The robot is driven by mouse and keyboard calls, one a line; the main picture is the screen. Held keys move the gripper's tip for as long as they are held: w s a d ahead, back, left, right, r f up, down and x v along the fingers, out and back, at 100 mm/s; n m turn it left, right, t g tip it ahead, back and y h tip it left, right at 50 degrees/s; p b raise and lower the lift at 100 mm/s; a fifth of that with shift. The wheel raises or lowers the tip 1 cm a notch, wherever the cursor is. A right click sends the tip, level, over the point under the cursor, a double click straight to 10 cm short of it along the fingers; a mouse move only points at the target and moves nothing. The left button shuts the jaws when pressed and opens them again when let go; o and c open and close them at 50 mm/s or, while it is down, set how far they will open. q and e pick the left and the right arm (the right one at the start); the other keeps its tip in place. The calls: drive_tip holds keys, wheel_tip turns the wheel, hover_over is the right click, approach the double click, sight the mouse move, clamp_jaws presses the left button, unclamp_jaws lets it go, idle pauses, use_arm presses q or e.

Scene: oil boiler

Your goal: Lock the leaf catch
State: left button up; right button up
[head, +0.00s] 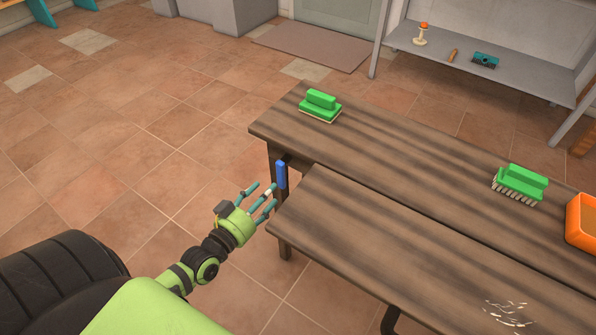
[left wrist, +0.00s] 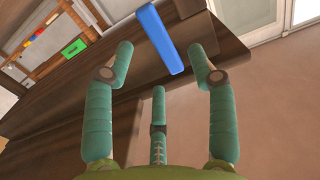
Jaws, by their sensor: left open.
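The leaf catch appears as a blue upright lever (head: 281,174) at the left end of the wooden table, by the gap between its back board (head: 390,145) and front board (head: 400,235). My left gripper (head: 262,196) is open and empty, just left of and below the blue lever, with its fingers pointing towards it. In the left wrist view the lever is a blue bar (left wrist: 158,36) beyond and between the spread fingertips (left wrist: 161,58). It appears apart from the fingers. The catch's lower end and mount are not clear. My right gripper is not in view.
An orange container (head: 583,222) is at the right edge. Small pale scraps (head: 508,312) lie on the front board. A grey shelf (head: 490,60) stands behind. The tiled floor left of the table is clear.

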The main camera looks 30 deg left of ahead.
sight(281, 174)
use_arm(q)
drive_tip(key=shift+w+d+r+t, duration=0.1)
drive_tip(key=shift+w+r+t, duration=0.05)
drive_tip(key=shift+w+r, duration=0.3)
drive_tip(key=shift+w+d+r+t, duration=0.15)
drive_tip(key=shift+w+r, duration=0.1)
drive_tip(key=shift+r, duration=0.3)
drive_tip(key=w, duration=0.4)
drive_tip(key=shift+w+d, duration=0.15)
drive_tip(key=shift+w, duration=0.25)
drive_tip(key=shift+w+d, duration=0.1)
drive_tip(key=shift+w, duration=0.6)
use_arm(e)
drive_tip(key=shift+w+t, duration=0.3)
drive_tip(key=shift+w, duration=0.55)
use_arm(q)
clamp_jaws()
